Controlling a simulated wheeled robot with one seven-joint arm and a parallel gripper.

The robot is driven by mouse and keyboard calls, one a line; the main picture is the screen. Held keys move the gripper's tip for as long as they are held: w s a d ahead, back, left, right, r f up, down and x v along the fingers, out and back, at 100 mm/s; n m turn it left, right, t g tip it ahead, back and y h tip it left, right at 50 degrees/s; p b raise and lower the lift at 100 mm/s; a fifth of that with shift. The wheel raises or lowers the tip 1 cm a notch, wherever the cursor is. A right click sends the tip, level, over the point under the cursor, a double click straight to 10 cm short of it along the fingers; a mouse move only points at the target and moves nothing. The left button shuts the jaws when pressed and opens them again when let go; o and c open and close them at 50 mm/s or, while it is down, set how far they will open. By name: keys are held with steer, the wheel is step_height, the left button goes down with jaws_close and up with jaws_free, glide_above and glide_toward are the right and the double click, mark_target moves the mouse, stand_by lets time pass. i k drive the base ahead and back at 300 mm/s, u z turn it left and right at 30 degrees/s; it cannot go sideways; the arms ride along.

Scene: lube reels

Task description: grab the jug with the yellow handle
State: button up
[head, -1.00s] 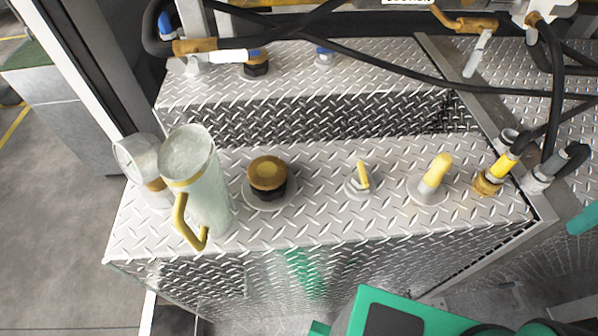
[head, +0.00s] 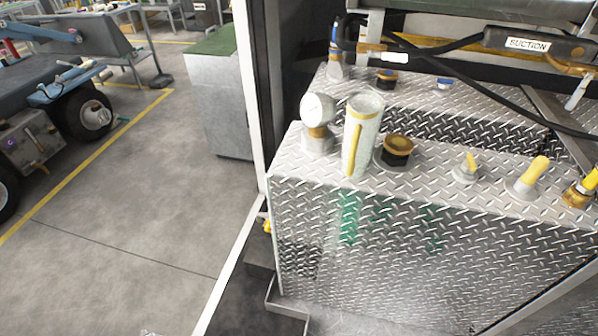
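The jug (head: 365,132) is a tall, pale, whitish cylinder with a yellow band near its top. Its yellow handle (head: 353,152) runs down the side that faces me. The jug stands upright on the diamond-plate metal tank top, near its left front edge. It is between a round gauge and a brown cap. My gripper is not in the head view.
The gauge (head: 318,112) stands close to the jug's left, and the brown cap (head: 397,149) close to its right. Yellow-handled valves (head: 530,174) and black hoses (head: 475,85) lie further right and behind. Open concrete floor (head: 140,220) is at left.

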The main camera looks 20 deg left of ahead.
mark_target(365, 108)
steer(key=u, duration=0.15)
steer(key=k, duration=0.4)
steer(key=u, duration=0.5)
steer(key=i, duration=0.4)
steer(key=u, duration=0.05)
